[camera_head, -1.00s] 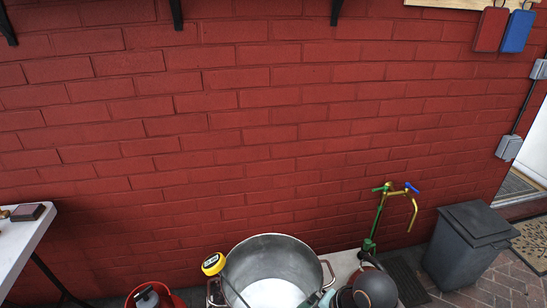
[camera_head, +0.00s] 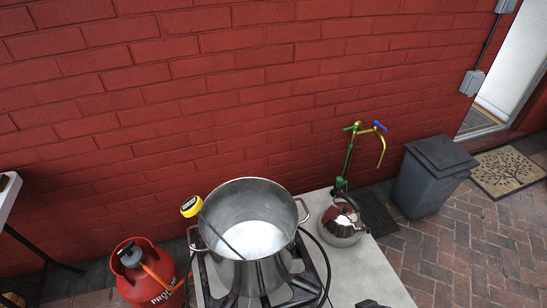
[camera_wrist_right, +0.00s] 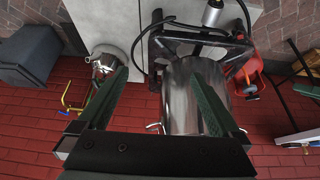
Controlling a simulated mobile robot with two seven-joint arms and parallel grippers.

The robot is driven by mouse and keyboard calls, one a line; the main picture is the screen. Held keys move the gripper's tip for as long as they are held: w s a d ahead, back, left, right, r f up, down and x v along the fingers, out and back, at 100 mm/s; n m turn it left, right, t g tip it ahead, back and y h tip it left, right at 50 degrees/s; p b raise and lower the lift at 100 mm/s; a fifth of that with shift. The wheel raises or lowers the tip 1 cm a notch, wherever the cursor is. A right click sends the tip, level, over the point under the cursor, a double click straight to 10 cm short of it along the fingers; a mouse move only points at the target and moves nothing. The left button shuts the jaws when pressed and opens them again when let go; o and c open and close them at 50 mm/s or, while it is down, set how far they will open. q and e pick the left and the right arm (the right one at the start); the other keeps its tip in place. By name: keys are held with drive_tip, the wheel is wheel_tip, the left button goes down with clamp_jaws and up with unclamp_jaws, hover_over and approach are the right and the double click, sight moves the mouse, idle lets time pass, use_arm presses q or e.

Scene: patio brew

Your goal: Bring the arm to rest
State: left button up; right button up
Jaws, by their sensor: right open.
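My right gripper (camera_wrist_right: 160,74) is open in the right wrist view, with its two dark green fingers spread and nothing between them that it holds. Beyond the fingers are the large steel pot (camera_wrist_right: 180,85) and the steel kettle (camera_wrist_right: 104,62); I see no contact with either. In the head view the right gripper does not clearly show; only a small dark bit is at the bottom edge, and I cannot tell what it is. My left gripper is in neither view.
The steel pot (camera_head: 230,265), with whitish contents and a yellow-headed thermometer (camera_head: 191,206), stands on a burner. The kettle (camera_head: 341,222) is on the pale counter (camera_head: 385,280). A red gas bottle (camera_head: 145,280), a grey bin (camera_head: 430,180) and a brass tap (camera_head: 365,130) stand nearby.

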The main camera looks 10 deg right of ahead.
drive_tip(key=w+a+f+t+y, duration=0.1)
drive_tip(key=a+f+t, duration=0.2)
drive_tip(key=f, duration=0.4)
drive_tip(key=shift+w+t+y, duration=0.15)
drive_tip(key=shift+t+y, duration=0.15)
drive_tip(key=shift+t, duration=0.1)
idle(1.4)
